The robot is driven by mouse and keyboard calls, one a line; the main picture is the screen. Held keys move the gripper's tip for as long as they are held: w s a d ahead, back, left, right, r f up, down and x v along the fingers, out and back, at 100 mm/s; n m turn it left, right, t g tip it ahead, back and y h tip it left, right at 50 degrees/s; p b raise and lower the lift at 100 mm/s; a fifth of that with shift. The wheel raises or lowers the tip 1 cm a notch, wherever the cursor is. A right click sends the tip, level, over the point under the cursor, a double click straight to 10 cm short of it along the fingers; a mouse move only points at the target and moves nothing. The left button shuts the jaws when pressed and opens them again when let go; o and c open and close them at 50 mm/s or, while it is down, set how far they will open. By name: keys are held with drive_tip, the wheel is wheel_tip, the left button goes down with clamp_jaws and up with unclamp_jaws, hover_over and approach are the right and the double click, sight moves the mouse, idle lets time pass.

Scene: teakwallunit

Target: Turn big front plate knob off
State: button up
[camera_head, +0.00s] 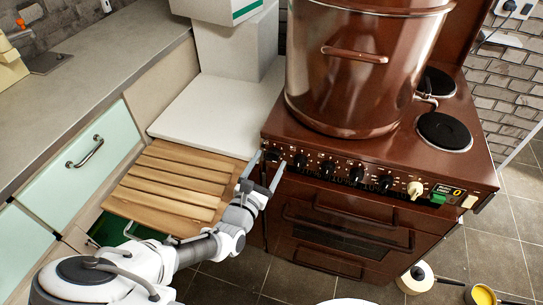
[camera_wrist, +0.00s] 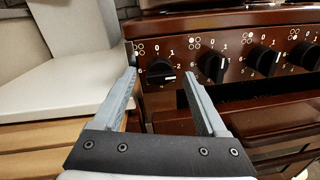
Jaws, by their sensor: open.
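The brown stove's front panel (camera_head: 345,172) carries a row of black knobs with white numbers. In the wrist view the leftmost knob (camera_wrist: 160,71) shows between my fingertips, with its white mark toward the lower right. The second knob (camera_wrist: 212,66) is just right of my right finger, and a third knob (camera_wrist: 263,60) is further right. I cannot tell from the small symbols which one is for the big front plate. My gripper (camera_head: 268,163) is open at the panel's left end; it also shows in the wrist view (camera_wrist: 158,76). Contact with the knob cannot be made out.
A large copper-brown pot (camera_head: 345,90) stands on the stove. Two black hot plates (camera_head: 444,132) are at its right. A slatted wooden board (camera_head: 170,185) lies left of my gripper, beside a white surface (camera_head: 215,115). A cream pan (camera_head: 417,278) is on the floor.

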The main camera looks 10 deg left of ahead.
drive_tip(key=shift+w+d, duration=0.1)
drive_tip(key=shift+w, duration=0.35)
clamp_jaws()
